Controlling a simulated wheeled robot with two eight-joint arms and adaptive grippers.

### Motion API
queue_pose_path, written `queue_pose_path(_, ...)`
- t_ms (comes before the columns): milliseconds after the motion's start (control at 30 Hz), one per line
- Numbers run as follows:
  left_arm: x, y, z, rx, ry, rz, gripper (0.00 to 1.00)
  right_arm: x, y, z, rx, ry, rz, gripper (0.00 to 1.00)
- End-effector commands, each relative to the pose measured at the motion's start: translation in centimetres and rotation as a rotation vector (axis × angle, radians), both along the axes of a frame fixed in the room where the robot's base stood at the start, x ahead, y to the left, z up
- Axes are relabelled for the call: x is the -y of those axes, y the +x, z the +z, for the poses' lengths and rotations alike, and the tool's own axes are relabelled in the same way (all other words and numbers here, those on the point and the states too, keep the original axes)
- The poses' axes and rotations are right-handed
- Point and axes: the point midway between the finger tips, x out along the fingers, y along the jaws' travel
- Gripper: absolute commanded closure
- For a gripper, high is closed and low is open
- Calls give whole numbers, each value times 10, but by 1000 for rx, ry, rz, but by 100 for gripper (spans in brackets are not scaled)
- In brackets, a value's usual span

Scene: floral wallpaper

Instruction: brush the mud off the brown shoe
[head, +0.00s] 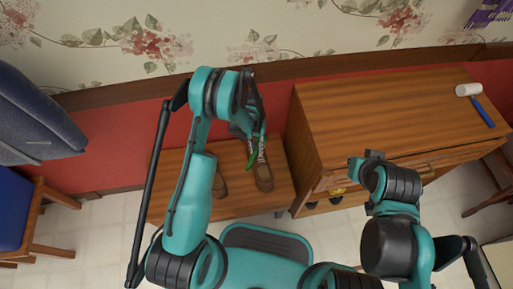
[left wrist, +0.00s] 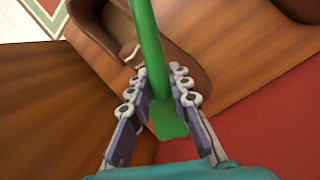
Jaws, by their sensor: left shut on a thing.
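A pair of brown shoes stands on a low wooden bench (head: 242,206). One brown shoe (head: 264,179) is directly below my left gripper, and the other (head: 221,184) is to its left, partly hidden by my arm. My left gripper (head: 257,146) is shut on a green brush handle (left wrist: 146,40), also visible in the head view (head: 251,159). In the left wrist view, the handle crosses over a shoe (left wrist: 188,62); the brush head is not visible and contact cannot be told. No mud can be made out. My right gripper (head: 369,160) is above the cabinet's front edge, its fingers unclear.
A wooden cabinet (head: 375,105) stands right of the bench, with a white roller with a blue handle (head: 483,110) on its top. A blue-seated chair (head: 25,215) and grey cloth (head: 35,125) are at left.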

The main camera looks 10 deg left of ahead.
Motion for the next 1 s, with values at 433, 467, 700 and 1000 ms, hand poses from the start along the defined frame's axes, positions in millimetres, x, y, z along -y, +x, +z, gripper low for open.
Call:
queue_pose_path(433,1,-2,-9,0,0,0,100,0,0,0,0,0,0,100)
queue_pose_path(467,1,-2,-9,0,0,0,100,0,0,0,0,0,0,100)
queue_pose_path(700,-6,-6,-8,0,0,0,100,0,0,0,0,0,0,100)
queue_pose_path(1000,-31,-18,-7,0,0,2,100,0,0,0,0,0,0,100)
